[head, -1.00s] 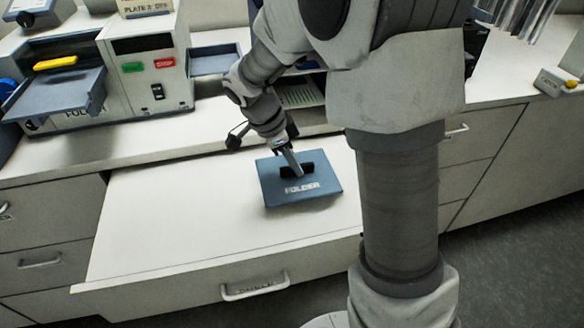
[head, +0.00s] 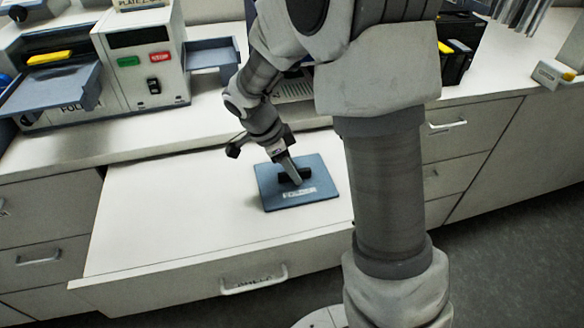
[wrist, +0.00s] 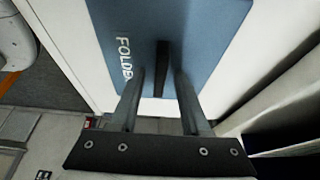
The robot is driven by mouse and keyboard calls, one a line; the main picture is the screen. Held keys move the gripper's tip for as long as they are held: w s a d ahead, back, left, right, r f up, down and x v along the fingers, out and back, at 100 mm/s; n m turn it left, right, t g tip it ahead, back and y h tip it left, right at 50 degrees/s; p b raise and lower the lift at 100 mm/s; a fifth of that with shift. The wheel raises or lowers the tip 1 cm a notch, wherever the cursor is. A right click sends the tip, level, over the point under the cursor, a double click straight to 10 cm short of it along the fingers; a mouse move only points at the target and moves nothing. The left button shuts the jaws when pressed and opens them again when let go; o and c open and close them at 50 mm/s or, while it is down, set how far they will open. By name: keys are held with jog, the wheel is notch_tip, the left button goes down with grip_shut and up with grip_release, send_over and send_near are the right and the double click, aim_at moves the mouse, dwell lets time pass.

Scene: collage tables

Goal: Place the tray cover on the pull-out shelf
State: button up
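The tray cover, a blue-grey plate marked FOLDER (head: 325,178), lies flat on the white pull-out shelf (head: 150,215). It also shows in the wrist view (wrist: 205,35). Its black bar handle (wrist: 162,68) stands up from its middle. My gripper (head: 294,178) reaches down to the handle from behind. In the wrist view, the two fingers of my gripper (wrist: 160,75) are apart, one on each side of the handle, with a gap to it on both sides. The fingers partly hide the handle in the head view.
A folder machine (head: 60,85) and a control box with green and red buttons (head: 145,65) stand on the counter at the back left. A small blue-grey tray (head: 212,55) juts from the box. The shelf's left half and front are clear. The shelf's front handle (head: 255,282) faces me.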

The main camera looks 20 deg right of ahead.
jog(key=shift+r, duration=0.1)
jog(key=shift+r+p, duration=0.2)
jog(key=shift+p, duration=0.15)
jog(key=v, duration=1.1)
jog(key=s+d+r+n+t+y, duration=0.2)
jog(key=s+r+n, duration=0.2)
jog(key=s+n, duration=0.5)
jog(key=s+d+r+n+t+y, duration=0.2)
jog(key=s+r+n+t, duration=0.1)
jog(key=s+n, duration=0.6)
jog(key=shift+s+r+t, duration=0.3)
jog(key=shift+s+r, duration=0.1)
jog(key=shift+s, duration=0.45)
